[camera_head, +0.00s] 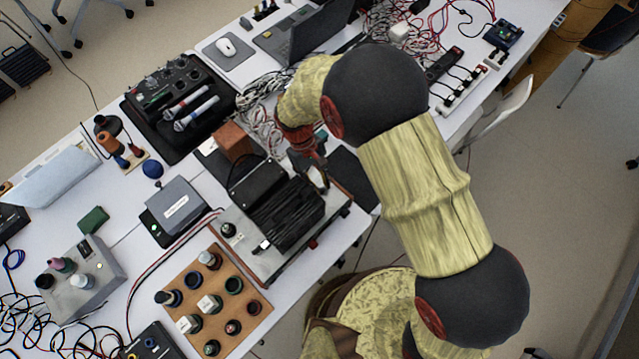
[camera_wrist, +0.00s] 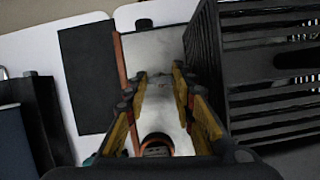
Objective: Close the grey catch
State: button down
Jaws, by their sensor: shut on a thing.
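A pale grey panel (camera_wrist: 152,48) with an orange edge lies behind the fingertips. An orange ring (camera_wrist: 156,141) shows lower, between the fingers. I cannot pick out the grey catch for certain; my fingers and arm hide part of that area.
The ribbed unit's dark slats (camera_wrist: 262,75) stand close to the right of my fingers. A flat black pad (camera_wrist: 87,76) lies to the left.

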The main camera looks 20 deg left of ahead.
jog(key=c, duration=1.5)
grip_release()
